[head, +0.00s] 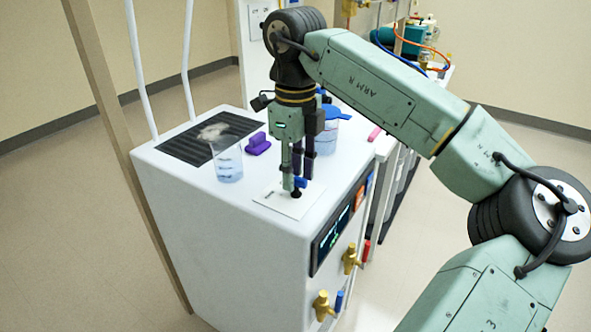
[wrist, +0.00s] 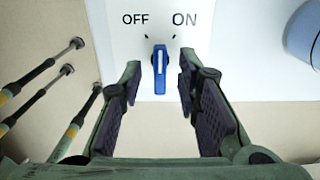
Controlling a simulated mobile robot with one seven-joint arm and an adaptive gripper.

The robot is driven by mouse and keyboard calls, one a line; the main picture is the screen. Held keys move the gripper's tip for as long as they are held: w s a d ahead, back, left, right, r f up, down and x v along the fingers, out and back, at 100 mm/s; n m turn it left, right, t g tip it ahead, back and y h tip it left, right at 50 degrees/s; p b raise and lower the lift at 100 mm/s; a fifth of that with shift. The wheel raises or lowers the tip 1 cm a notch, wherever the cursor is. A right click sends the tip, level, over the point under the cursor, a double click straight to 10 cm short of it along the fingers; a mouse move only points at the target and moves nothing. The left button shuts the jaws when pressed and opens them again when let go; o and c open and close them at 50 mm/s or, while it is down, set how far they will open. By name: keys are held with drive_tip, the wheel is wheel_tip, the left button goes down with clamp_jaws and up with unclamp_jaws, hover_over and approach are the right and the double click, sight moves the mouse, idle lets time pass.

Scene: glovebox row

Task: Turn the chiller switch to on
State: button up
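The chiller switch is a blue knob (wrist: 159,72) with a white line, on a white plate (wrist: 210,28) marked OFF at left and ON at right. In the wrist view the knob points nearly straight up, between the two marks. My gripper (wrist: 160,84) is open, with one finger on each side of the knob and a visible gap to each. In the head view my gripper (head: 298,178) points down at the plate (head: 287,205) on top of the white cabinet (head: 175,190). The blue knob (head: 300,183) is partly hidden by the fingers there.
A clear beaker (head: 228,165) and a purple object (head: 258,144) stand left of my gripper. A blue-lidded vessel (head: 325,135) stands close behind it. A dark grille (head: 185,150) lies at the back left. Brass taps (head: 322,306) stick out of the cabinet's front below a display (head: 334,235).

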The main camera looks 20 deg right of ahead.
sight(296, 177)
wheel_tip(296, 177, up, 8)
drive_tip(key=shift+f, duration=0.25)
idle(0.5)
